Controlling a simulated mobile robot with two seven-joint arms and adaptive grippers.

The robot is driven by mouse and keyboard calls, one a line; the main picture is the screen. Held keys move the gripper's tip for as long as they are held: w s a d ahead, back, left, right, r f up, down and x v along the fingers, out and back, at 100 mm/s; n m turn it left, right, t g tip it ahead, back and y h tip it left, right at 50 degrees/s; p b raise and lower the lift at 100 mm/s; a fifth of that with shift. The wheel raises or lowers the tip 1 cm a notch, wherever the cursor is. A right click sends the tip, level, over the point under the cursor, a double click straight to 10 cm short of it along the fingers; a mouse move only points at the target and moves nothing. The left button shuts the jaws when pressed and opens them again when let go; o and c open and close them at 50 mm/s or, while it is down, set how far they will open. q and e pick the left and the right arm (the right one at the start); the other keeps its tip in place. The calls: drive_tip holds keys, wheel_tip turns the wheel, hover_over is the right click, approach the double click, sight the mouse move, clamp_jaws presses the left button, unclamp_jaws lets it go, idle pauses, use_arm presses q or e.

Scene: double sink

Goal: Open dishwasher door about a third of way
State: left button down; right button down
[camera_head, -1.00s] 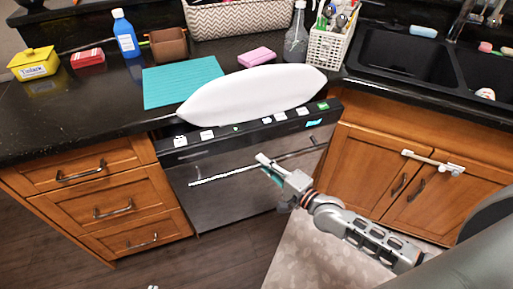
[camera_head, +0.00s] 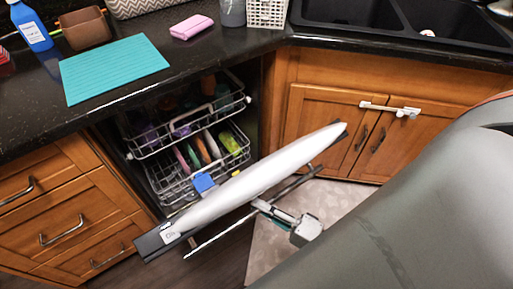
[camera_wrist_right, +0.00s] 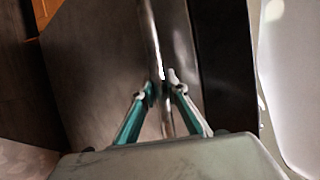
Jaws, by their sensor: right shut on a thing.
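The dishwasher door (camera_head: 151,244) is partly open, tilted outward from the cabinet. Its metal bar handle (camera_head: 222,234) runs along the front. My right gripper (camera_head: 261,206) is at the handle, near its middle. In the right wrist view its teal-and-grey fingers (camera_wrist_right: 163,88) are closed around the handle bar (camera_wrist_right: 150,38), one on each side. The door front (camera_wrist_right: 100,65) fills much of that view. A long white smooth object (camera_head: 250,186) lies along the door's top edge and hides part of it. My left gripper is not in view.
Inside, an upper rack (camera_head: 146,152) and a lower rack with colourful dishes show. Drawers (camera_head: 75,208) stand left and sink cabinet doors (camera_head: 322,118) with a white latch (camera_head: 390,109) right. A light mat (camera_head: 335,200) lies on the floor.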

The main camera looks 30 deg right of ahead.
drive_tip(key=c, duration=2)
unclamp_jaws()
drive_tip(key=shift+w, duration=0.1)
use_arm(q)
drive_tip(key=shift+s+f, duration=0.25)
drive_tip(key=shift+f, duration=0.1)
use_arm(e)
drive_tip(key=v, duration=1.2)
